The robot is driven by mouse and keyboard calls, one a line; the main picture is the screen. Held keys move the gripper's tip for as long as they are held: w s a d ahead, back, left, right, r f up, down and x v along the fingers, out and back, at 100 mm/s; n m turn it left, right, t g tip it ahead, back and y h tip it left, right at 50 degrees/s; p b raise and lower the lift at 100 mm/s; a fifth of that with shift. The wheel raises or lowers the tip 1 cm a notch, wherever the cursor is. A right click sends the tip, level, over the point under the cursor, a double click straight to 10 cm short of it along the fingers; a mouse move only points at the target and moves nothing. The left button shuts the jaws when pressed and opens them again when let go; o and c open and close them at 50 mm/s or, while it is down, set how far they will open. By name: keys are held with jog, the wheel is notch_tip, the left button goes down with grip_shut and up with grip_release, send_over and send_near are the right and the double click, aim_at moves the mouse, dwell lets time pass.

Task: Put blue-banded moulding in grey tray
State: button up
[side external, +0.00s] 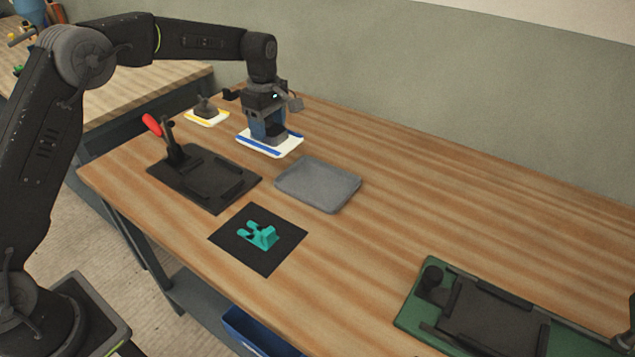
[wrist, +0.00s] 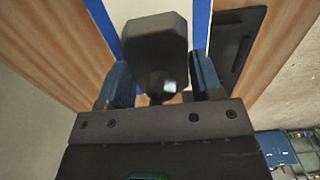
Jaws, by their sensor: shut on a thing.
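The blue-banded moulding (side external: 283,146) is a white plate with blue stripes and a dark upright grip block. It is at the back of the bench, behind the grey tray. My gripper (side external: 267,128) is above the plate with its fingers shut on the dark block. In the wrist view the block stands between the two blue fingers, and a blue band (wrist: 201,24) shows behind it. I cannot tell whether the plate touches the bench or is just above it. The grey tray (side external: 318,184) is shallow, flat and empty, in front and to the right of the moulding.
A yellow-banded moulding (side external: 207,115) stands to the left. A black fixture (side external: 205,180) with a red-handled clamp (side external: 152,124) is left of the tray. A teal part (side external: 262,236) lies on a black mat (side external: 270,263). A green-based fixture (side external: 412,317) is front right.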

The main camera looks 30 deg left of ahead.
jog(key=w+d+f, duration=0.1)
jog(key=d+f, duration=0.1)
jog(key=d, duration=0.1)
jog(key=w+d+f, duration=0.1)
jog(key=d+f, duration=0.2)
jog(key=d, duration=0.1)
jog(key=w+d+f, duration=0.2)
jog(key=d, duration=0.1)
jog(key=shift+d+f, duration=0.15)
jog(key=shift+d, duration=0.25)
jog(key=shift+f, duration=1.95)
jog(key=shift+f, duration=0.1)
jog(key=o, duration=1.1)
